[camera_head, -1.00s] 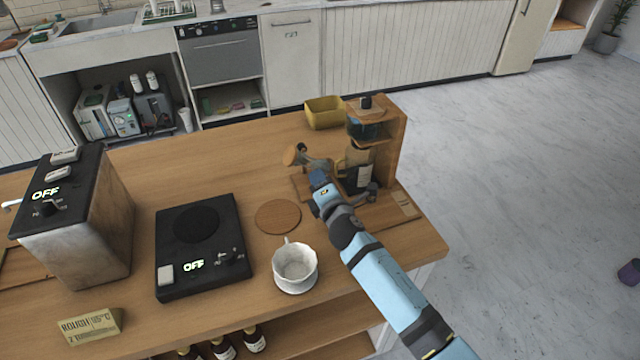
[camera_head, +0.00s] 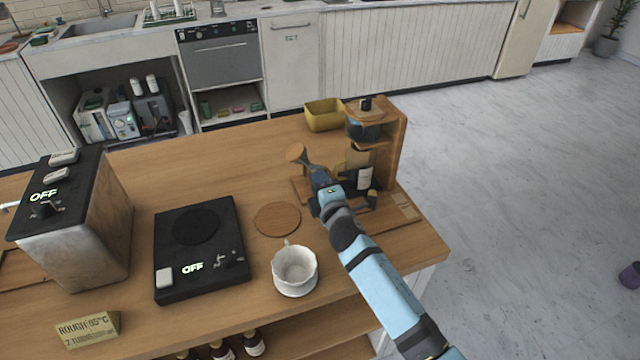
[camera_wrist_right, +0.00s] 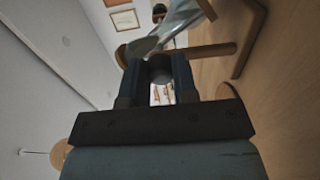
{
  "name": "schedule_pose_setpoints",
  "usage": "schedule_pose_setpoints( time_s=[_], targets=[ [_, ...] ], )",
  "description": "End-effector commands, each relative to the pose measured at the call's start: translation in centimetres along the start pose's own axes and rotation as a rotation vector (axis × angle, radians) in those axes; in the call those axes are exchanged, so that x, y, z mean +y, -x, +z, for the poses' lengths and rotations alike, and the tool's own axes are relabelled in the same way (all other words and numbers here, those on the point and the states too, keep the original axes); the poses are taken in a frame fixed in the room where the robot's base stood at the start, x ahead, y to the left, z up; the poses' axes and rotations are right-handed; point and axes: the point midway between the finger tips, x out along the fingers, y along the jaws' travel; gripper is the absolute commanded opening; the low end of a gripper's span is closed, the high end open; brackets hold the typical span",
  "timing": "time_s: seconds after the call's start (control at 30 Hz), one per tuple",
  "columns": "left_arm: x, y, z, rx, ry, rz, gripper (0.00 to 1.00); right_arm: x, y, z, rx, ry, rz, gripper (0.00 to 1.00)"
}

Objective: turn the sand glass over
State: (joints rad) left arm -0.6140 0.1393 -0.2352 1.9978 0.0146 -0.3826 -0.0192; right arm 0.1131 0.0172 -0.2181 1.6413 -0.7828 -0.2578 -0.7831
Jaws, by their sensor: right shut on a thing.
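The sand glass (camera_head: 308,165) is in my right gripper (camera_head: 320,188), above the wooden cart top near its right end. It is tilted, with a round wooden end at the upper left in the head view. Its other end is hidden behind the gripper and wrist. In the right wrist view a glassy bulb (camera_wrist_right: 140,47) shows just beyond the fingers of my right gripper (camera_wrist_right: 160,75), which are shut on it. My left gripper is not in view.
A wooden stand (camera_head: 393,140) with a bottle is close behind my right gripper. A yellow bin (camera_head: 323,114) is at the back edge. A round coaster (camera_head: 277,218), white cup (camera_head: 295,270) and black scale (camera_head: 185,270) are left. Middle-back counter is clear.

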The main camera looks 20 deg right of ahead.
Motion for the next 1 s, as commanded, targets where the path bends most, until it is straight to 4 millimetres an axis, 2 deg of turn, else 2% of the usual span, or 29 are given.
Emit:
schedule_pose_setpoints(
  time_s=[0.13,0.17,0.23,0.27,0.53,0.67,0.77,1.0],
  targets=[
    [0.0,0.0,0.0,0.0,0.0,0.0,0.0,-0.1,0.0,0.0,0.0,0.001,-0.001,0.03],
    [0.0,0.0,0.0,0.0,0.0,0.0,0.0,-0.1,0.0,0.0,0.0,0.001,-0.001,0.31],
    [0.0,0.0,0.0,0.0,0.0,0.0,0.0,-0.1,0.0,0.0,0.0,0.001,-0.001,0.47],
    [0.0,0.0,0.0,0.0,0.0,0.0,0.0,-0.1,0.0,0.0,0.0,0.001,-0.001,0.52],
    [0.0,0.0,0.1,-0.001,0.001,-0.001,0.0,0.0,0.1,0.0,0.0,0.002,0.0,0.52],
    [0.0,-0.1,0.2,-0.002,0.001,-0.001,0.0,-0.1,1.0,0.0,0.0,0.002,0.0,0.52],
    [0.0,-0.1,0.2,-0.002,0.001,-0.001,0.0,-0.2,2.7,0.0,0.001,0.003,-0.001,0.52],
    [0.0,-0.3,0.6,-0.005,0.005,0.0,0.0,-0.2,8.3,0.0,0.001,0.001,-0.002,0.52]
  ],
)
